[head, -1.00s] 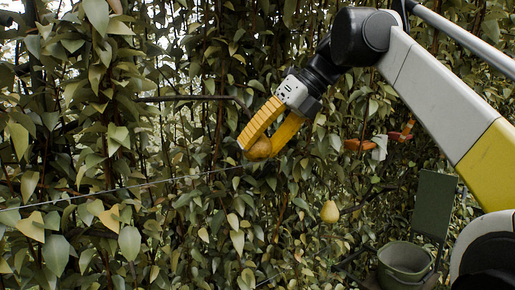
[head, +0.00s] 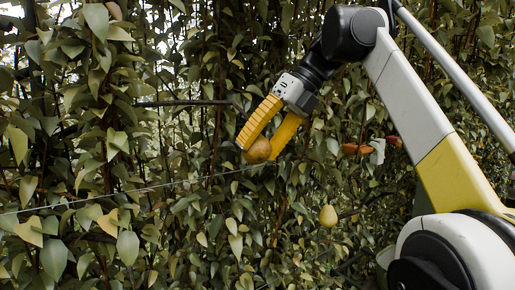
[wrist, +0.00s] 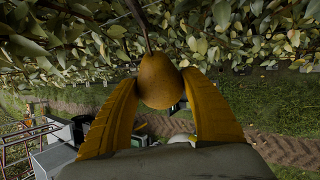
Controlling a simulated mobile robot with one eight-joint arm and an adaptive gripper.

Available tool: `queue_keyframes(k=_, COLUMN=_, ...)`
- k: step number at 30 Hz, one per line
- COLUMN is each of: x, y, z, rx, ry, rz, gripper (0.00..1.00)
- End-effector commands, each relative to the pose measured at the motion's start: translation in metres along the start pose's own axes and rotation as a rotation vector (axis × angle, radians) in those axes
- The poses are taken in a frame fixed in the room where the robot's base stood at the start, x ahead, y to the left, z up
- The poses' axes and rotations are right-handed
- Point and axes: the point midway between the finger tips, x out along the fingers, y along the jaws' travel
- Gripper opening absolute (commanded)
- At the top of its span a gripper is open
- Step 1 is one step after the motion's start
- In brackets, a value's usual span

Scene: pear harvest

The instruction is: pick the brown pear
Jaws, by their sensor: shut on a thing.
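The brown pear (head: 258,150) is between the two yellow fingers of my gripper (head: 266,146) in the head view, in front of the leafy hedge. In the wrist view the pear (wrist: 160,80) shows whole, with its stem pointing up toward the leaves. The ribbed fingers of my gripper (wrist: 160,98) press on it from both sides and are shut on it. A dark stem runs from the pear's top to the upper edge of the wrist view. I cannot tell whether it is still joined to a branch.
A yellow pear (head: 328,216) hangs lower right of my gripper. Reddish-brown things (head: 355,149) and a pale tag-like piece (head: 378,151) sit among leaves to the right. A thin wire (head: 120,188) crosses the foliage at left. A dark branch (head: 185,102) lies behind.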

Motion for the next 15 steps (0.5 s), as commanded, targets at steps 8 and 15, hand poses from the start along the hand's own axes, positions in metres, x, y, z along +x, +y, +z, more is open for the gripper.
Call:
queue_keyframes(k=8, x=0.001, y=0.001, z=-0.008, rx=0.0, ry=-0.001, rz=0.0, gripper=0.19)
queue_keyframes(k=15, x=0.0, y=0.006, z=-0.024, rx=0.0, ry=-0.001, rz=0.0, gripper=0.19)
